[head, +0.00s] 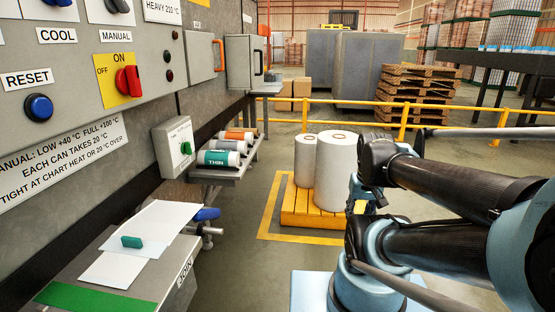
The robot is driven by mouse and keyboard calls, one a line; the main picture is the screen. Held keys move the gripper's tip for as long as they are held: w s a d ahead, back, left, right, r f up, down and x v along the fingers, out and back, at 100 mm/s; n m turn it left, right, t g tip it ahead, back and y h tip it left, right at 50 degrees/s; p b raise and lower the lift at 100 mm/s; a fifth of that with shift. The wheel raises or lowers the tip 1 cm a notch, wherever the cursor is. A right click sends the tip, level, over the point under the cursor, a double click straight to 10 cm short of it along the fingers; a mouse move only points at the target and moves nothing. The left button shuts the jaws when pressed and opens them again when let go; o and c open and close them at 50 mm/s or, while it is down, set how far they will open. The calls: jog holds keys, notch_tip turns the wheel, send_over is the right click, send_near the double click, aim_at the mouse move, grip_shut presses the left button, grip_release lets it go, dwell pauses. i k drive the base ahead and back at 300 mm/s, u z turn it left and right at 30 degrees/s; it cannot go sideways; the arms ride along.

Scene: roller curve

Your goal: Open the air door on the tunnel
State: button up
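I cannot tell for sure which part is the air door. The tunnel's grey wall runs along the left of the head view. A panel with an orange upright handle (219,55) is on it, and the handle lies close against the panel. To its right a grey box (242,62) with a dark handle sticks out from the wall. My arm is folded at the right, well away from both. Its wrist is near the white rolls, and I make out no gripper fingers there.
A control panel with a red switch (128,80) and blue RESET button (39,107) is at left. White rolls (335,168) stand on a yellow pallet (300,208). A yellow rail (350,104) crosses behind. Floor between shelf and pallet is clear.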

aim_at(200, 54)
jog(key=u, duration=0.25)
jog(key=i, duration=0.95)
jog(key=u, duration=0.3)
